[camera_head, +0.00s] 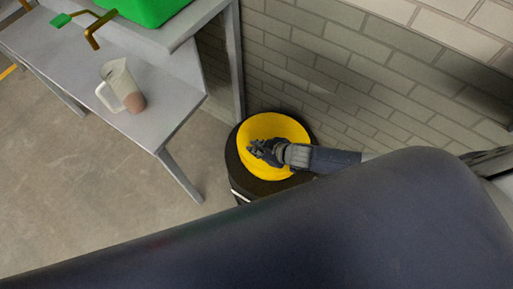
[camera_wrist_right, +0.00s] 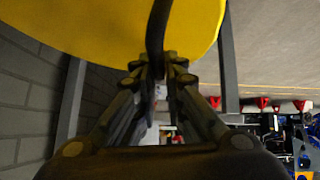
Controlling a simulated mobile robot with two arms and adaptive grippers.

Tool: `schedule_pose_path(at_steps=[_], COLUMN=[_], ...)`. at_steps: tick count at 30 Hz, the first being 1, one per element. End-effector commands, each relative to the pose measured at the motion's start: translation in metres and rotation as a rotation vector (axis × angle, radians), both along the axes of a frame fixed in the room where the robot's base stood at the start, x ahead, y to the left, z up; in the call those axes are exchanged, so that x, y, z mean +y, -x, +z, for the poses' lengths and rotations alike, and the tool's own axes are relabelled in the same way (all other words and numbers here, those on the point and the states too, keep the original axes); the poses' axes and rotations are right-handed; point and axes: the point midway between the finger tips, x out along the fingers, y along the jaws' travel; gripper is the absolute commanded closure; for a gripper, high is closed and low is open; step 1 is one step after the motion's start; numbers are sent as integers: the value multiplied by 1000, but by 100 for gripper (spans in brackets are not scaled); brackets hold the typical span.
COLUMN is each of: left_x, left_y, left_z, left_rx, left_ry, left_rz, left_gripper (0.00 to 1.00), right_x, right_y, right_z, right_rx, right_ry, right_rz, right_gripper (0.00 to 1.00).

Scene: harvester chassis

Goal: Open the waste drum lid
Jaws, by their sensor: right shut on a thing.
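The waste drum (camera_head: 240,178) is dark and stands against the brick wall. Its round yellow lid (camera_head: 285,127) shows from above inside the black rim. My right gripper (camera_head: 256,149) is over the lid's left half, with its arm coming in from the right. In the right wrist view, the yellow lid (camera_wrist_right: 90,25) fills the top. My right gripper (camera_wrist_right: 160,72) is shut there on a thin black handle (camera_wrist_right: 157,25) that runs across the lid. I cannot tell whether the lid is raised off the drum. My left gripper is not in view.
A grey metal table (camera_head: 165,75) stands left of the drum, its leg close by. The brick wall (camera_head: 400,85) is close behind the drum. Floor at the left front is clear.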

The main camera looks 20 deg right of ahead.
Motion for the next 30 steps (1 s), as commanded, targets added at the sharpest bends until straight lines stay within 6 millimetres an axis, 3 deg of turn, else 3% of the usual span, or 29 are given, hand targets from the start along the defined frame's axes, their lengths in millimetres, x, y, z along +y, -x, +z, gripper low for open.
schedule_pose_path(at_steps=[18, 30], left_x=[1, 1], left_y=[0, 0], left_z=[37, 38], left_rx=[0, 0], left_ry=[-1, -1], left_rz=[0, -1], left_gripper=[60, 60], right_x=[-15, -16], right_y=[-14, -15], right_z=[45, 47], right_rx=[51, 57], right_ry=[-73, -84], right_rz=[4, 3], right_gripper=[100, 100])
